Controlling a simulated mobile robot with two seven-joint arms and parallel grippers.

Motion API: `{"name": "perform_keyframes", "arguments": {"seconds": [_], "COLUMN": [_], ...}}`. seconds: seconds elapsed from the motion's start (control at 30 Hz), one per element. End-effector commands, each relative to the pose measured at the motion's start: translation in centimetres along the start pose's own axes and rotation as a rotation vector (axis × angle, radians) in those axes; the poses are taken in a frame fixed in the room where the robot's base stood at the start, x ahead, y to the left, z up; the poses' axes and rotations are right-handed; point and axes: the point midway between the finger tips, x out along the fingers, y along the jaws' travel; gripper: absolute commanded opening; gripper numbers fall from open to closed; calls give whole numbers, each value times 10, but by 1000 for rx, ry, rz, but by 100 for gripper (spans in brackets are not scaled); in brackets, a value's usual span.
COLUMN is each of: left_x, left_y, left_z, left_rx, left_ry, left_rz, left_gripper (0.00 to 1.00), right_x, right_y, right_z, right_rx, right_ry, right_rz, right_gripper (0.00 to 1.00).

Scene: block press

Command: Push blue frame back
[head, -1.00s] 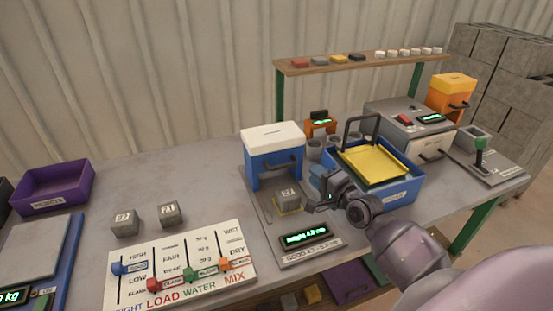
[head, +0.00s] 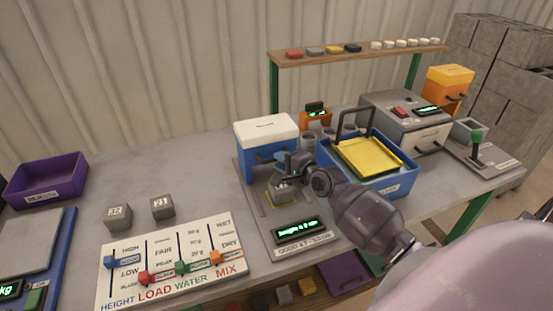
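The blue frame (head: 258,160) with a white top stands at the back of a grey gauge plate (head: 255,221). My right gripper (head: 285,166) is at the front of the blue frame, above the block, and hides the frame's front handle. I cannot tell whether it touches the frame or how its fingers stand. The plate's display (head: 299,229) is lit green. My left gripper is not in view.
A blue crate (head: 398,187) with a yellow tray (head: 367,157) stands right of the frame, close to my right arm. Two grey blocks (head: 118,217) and a slider board (head: 175,262) lie to the left.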

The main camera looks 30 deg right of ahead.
Motion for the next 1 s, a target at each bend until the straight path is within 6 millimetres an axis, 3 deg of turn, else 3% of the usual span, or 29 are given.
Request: {"name": "perform_keyframes", "arguments": {"seconds": [0.2, 0.57, 0.73, 1.0], "left_x": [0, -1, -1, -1], "left_y": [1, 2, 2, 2], "left_z": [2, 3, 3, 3], "left_rx": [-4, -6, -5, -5], "left_ry": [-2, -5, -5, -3], "left_rz": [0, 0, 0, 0], "left_gripper": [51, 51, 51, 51], "right_x": [20, 24, 24, 25], "right_y": [0, 0, 0, 0], "right_z": [0, 0, 0, -1], "right_rx": [0, -1, 0, -1], "right_ry": [0, 0, 0, 1], "right_rz": [1, 0, 0, 0], "right_gripper": [25, 25, 2, 0]}}
